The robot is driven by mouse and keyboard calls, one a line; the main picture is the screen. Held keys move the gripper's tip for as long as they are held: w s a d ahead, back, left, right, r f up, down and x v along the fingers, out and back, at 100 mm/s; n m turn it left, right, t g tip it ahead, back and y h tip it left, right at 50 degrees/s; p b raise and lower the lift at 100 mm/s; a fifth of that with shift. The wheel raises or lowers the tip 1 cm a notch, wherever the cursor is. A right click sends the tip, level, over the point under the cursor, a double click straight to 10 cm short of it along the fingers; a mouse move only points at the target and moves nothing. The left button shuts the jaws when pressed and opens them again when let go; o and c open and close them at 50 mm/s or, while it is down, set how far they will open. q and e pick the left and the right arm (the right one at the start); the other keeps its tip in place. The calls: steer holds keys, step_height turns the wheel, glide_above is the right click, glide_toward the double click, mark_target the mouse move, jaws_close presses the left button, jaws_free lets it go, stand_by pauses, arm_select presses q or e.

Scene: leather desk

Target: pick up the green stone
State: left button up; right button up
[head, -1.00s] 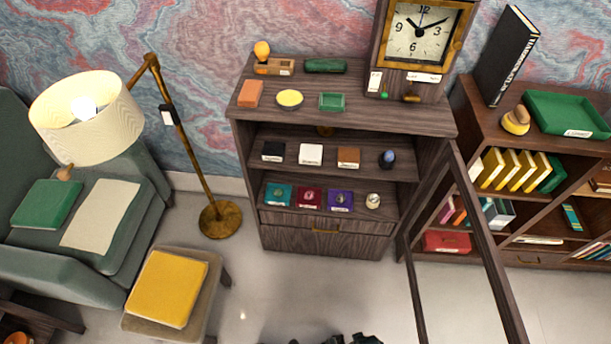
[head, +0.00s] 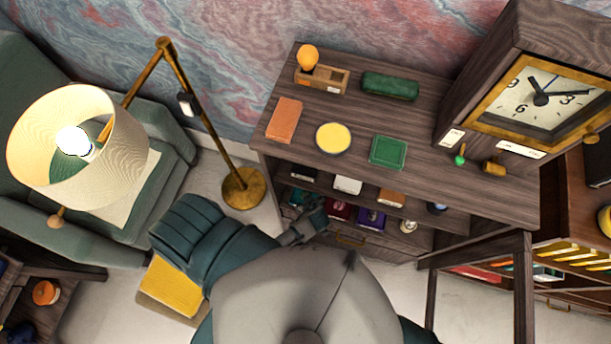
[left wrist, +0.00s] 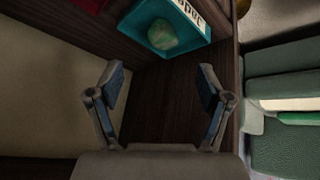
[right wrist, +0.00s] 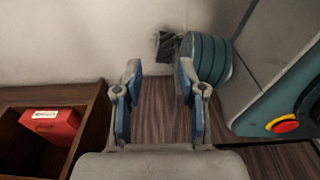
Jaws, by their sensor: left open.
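The green stone (left wrist: 162,35) is a small pale-green rounded piece on a teal tray (left wrist: 150,47) with a white label, at the top of the left wrist view. My left gripper (left wrist: 162,82) is open and empty, its fingers spread over dark wood, with the stone beyond the fingertips. In the head view my left gripper (head: 312,218) is at the front of the cabinet's lower shelf; the stone cannot be made out there. My right gripper (right wrist: 159,75) has its fingers apart with nothing between them, over a wood surface.
The cabinet top (head: 350,178) holds a yellow dish (head: 333,138), a green tray (head: 388,152) and a clock (head: 535,95). An open door frame (head: 525,275) stands at the cabinet's right. A floor lamp (head: 215,135) stands left. A red box (right wrist: 52,124) shows in the right wrist view.

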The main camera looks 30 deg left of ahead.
mark_target(304, 195)
arm_select(q)
steer(key=x, duration=0.3)
steer(key=shift+s+d+f, duration=0.1)
steer(key=b+x, duration=0.1)
steer(key=x, duration=0.2)
steer(key=a+x, duration=0.1)
steer(key=x, duration=0.2)
steer(key=shift+a+f+b, duration=0.1)
steer(key=shift+b, duration=0.3)
steer(key=shift+f, duration=0.15)
steer(key=shift+d, duration=0.45)
steer(key=c, duration=1.3)
steer(key=shift+a, duration=0.35)
arm_select(e)
steer(key=w, duration=0.1)
steer(key=w+a+r, duration=0.1)
steer(key=w, duration=0.3)
steer(key=shift+w+a+r, duration=0.1)
steer(key=shift+a+r, duration=0.15)
steer(key=shift+r, duration=0.05)
